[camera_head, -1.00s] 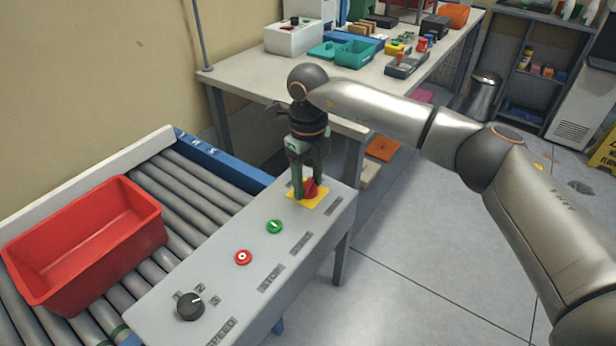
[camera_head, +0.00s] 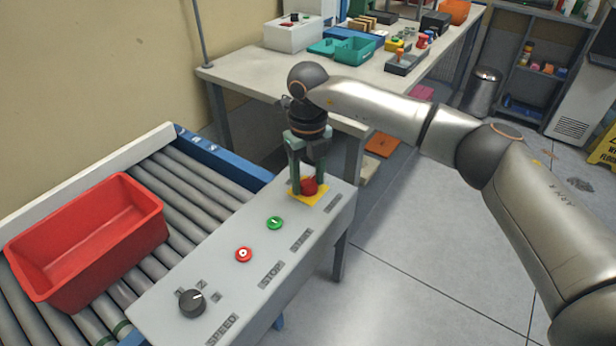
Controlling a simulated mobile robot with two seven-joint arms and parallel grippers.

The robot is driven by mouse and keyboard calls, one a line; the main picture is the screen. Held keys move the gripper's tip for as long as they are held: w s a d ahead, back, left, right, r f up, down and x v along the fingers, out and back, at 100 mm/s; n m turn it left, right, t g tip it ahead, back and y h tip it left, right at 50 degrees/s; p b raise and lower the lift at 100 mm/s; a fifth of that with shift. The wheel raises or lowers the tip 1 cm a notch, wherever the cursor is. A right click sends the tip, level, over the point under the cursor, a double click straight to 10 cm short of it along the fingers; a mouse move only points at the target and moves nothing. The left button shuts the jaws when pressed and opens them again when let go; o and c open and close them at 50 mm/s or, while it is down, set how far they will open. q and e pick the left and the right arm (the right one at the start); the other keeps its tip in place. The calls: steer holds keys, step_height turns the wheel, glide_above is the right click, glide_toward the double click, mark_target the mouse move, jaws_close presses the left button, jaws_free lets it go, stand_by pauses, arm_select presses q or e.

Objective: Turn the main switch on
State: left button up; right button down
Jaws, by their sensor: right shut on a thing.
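The main switch (camera_head: 309,186) is a red knob on a yellow square plate (camera_head: 307,198) at the far end of the grey control panel (camera_head: 215,265). My right gripper (camera_head: 308,185) points down over it, with its green-grey fingers on either side of the red knob, shut on it. The fingers hide part of the knob, and its exact angle is hard to read. My left gripper is not in view.
A green start button (camera_head: 275,223), a red stop button (camera_head: 243,254) and a black speed dial (camera_head: 192,302) sit nearer on the panel. A red crate (camera_head: 140,250) rests on the roller conveyor (camera_head: 205,180). A workbench (camera_head: 245,75) stands behind.

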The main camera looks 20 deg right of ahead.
mark_target(308, 181)
steer(key=shift+c, duration=1.5)
jaws_free()
step_height(308, 181, up, 13)
steer(key=shift+f, duration=0.2)
